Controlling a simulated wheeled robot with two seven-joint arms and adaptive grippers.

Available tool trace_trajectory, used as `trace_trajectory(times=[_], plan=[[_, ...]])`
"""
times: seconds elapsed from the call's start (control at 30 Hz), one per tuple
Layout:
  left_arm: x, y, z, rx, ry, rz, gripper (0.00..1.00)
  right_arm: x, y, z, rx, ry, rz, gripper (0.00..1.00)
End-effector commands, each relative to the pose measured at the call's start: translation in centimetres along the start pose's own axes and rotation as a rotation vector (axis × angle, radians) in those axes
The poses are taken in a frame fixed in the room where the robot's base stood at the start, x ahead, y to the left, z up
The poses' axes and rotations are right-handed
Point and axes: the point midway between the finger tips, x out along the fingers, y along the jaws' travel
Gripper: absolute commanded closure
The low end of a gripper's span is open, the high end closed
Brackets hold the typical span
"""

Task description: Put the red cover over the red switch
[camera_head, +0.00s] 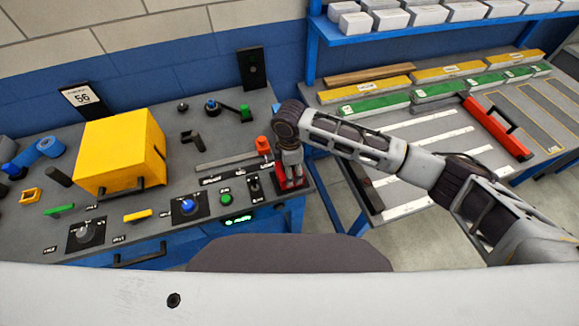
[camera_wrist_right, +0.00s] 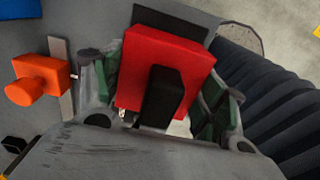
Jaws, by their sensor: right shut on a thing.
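The red cover (camera_wrist_right: 160,65) is a blocky red piece with a black handle (camera_wrist_right: 163,97), seen close up in the right wrist view. It lies between the fingers of my right gripper (camera_wrist_right: 165,108), which is shut on it. In the head view, red parts of the cover (camera_head: 280,178) show around my right gripper (camera_head: 291,180), at the right end of the grey control panel (camera_head: 150,205). A dark plate (camera_wrist_right: 185,17) shows behind the cover. I cannot make out the red switch; the cover and gripper may hide it. My left gripper is not in view.
An orange-red knob (camera_head: 263,145) stands just left of my right gripper. A large yellow box (camera_head: 118,150) sits on the panel's left part. Blue (camera_head: 188,206) and green (camera_head: 226,199) controls lie nearby. A long red handled piece (camera_head: 495,128) rests on the right table.

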Motion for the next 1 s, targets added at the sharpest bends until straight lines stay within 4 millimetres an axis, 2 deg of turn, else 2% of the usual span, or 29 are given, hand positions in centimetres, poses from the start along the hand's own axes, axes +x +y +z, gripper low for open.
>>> trace_trajectory(times=[0.6, 0.63, 0.7, 0.8, 1.0], plan=[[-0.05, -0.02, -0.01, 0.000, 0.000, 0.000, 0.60, 0.89, 0.00, -0.04, -0.001, 0.001, 0.000, 0.55], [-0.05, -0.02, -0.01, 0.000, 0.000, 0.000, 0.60, 0.89, 0.00, -0.04, -0.001, 0.001, 0.000, 0.25], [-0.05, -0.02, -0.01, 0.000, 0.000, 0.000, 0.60, 0.88, 0.00, -0.04, -0.001, 0.001, 0.000, 0.16], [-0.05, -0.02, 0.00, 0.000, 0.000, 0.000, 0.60, 0.88, 0.00, -0.04, -0.001, 0.000, 0.000, 0.04], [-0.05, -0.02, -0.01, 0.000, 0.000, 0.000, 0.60, 0.88, 0.00, -0.03, -0.001, 0.000, 0.000, 0.04]])
